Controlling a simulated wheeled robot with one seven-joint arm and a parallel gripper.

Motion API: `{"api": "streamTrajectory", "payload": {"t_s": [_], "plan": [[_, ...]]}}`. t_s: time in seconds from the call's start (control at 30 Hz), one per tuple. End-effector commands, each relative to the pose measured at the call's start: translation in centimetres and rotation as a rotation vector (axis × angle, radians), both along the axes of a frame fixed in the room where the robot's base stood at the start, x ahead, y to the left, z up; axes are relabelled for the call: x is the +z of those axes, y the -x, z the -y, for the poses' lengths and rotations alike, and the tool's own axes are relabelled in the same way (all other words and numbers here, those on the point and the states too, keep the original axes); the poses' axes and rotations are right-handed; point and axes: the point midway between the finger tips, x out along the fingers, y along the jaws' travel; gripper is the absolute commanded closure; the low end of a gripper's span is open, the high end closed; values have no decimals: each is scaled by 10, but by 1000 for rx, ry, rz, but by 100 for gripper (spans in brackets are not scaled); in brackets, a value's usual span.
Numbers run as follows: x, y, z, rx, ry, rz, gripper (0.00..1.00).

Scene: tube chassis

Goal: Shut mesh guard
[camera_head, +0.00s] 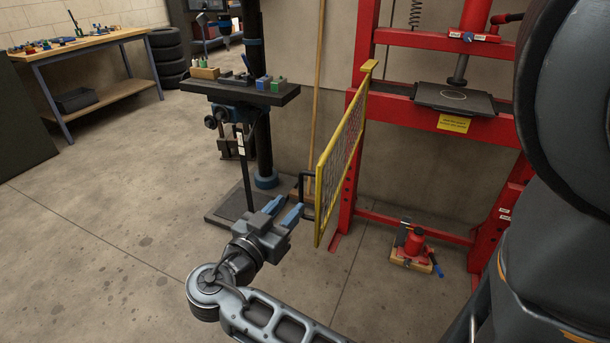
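The mesh guard (342,150) is a yellow-framed panel on the left post of the red press (362,120). It stands swung open, sticking out toward me and seen at a steep angle. A black bar handle (306,192) is on its left face near the free edge. My gripper (285,208) is just left of the guard's lower free end, pointing up and right toward the handle. Its two blue fingers are apart with nothing visible between them. A small gap seems to lie between the fingertips and the handle, though the depth is hard to judge.
A drill press with a dark table (240,92) stands behind my gripper, its base plate (240,208) on the floor. A red jack (414,245) sits under the press. A workbench (90,42) and stacked tires (168,58) are at the back left. The floor at left is clear.

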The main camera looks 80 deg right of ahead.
Motion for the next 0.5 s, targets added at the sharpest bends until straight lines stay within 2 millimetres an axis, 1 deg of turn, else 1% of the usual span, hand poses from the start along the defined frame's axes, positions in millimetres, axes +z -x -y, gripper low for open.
{"api": "streamTrajectory", "payload": {"t_s": [0.03,0.17,0.4,0.5], "plan": [[4,1,3,-12,9,6,62],[5,7,16,-19,12,8,62],[4,20,51,-18,10,6,62],[4,23,62,-16,11,7,62]]}}
